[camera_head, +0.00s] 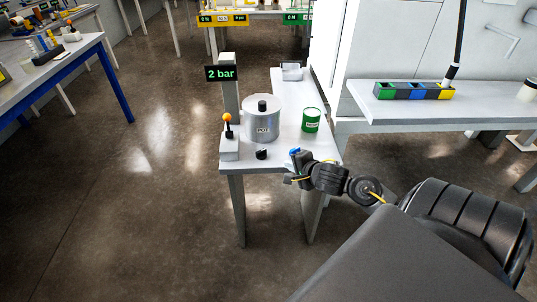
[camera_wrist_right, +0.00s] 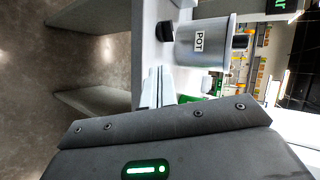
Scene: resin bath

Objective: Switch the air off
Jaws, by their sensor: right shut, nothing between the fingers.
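A lever with an orange ball (camera_head: 227,118) stands upright on a grey block at the left front of a small white table. A display (camera_head: 221,74) reading "2 bar" in green is on a post behind it; its edge shows in the wrist view (camera_wrist_right: 283,5). A silver pot (camera_head: 262,122) labelled POT stands right of the lever, also in the wrist view (camera_wrist_right: 200,45). A small black knob (camera_head: 261,154) is in front of the pot. My right gripper (camera_head: 291,166) is shut and empty at the table's front right edge, apart from the lever. My left gripper is not in view.
A green can (camera_head: 311,120) stands on the right of the table (camera_head: 285,146), behind my right gripper. A white bench (camera_head: 470,115) with a row of coloured bins (camera_head: 413,91) is to the right. The floor left of the table is clear.

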